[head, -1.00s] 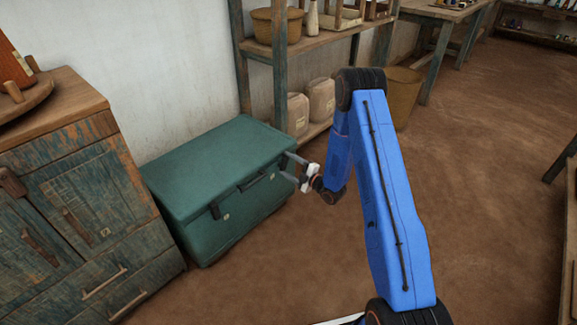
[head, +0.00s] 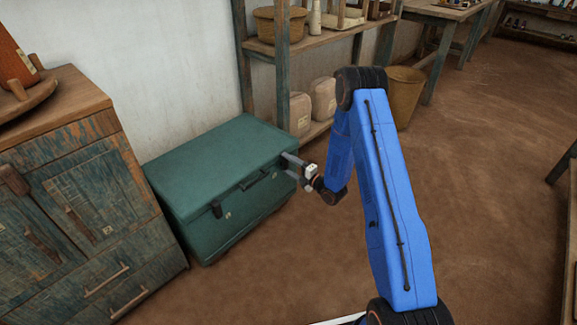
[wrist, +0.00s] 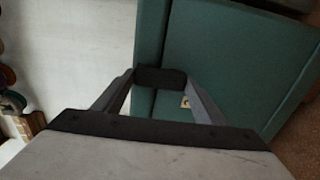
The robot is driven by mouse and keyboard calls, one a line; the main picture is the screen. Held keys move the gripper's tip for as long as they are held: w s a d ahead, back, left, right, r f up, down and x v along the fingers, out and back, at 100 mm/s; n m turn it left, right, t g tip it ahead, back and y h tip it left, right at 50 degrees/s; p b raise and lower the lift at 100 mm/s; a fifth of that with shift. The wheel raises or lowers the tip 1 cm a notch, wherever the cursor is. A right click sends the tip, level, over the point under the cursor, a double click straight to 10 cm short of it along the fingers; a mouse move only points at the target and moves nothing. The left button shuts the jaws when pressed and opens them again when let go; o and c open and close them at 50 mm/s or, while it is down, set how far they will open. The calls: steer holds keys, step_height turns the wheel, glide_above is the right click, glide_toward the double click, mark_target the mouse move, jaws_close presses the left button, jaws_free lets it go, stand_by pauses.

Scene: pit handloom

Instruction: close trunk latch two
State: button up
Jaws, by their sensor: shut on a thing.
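The closed teal trunk (head: 225,145) stands on the floor against the wall. A dark latch (head: 216,210) is on the left of its front, with a carry handle (head: 254,180) beside it. My gripper (head: 287,163) is at the right end of the front. In the wrist view my gripper (wrist: 160,79) has its two grey fingers shut on a second dark latch (wrist: 160,76), by the lid seam. A small yellowish label (wrist: 186,101) shows on the trunk next to it. In the head view the gripper hides this latch.
A worn wooden cabinet (head: 75,200) stands close to the trunk's left. A wooden shelf (head: 325,45) with jugs (head: 322,98) is behind it, and a basket (head: 402,95) stands to the right. The brown floor in front is clear.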

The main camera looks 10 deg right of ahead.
steer(key=shift+s+f, duration=0.1)
steer(key=o, duration=1.1)
steer(key=shift+d, duration=0.1)
steer(key=v, duration=1.7)
steer(key=shift+s, duration=0.1)
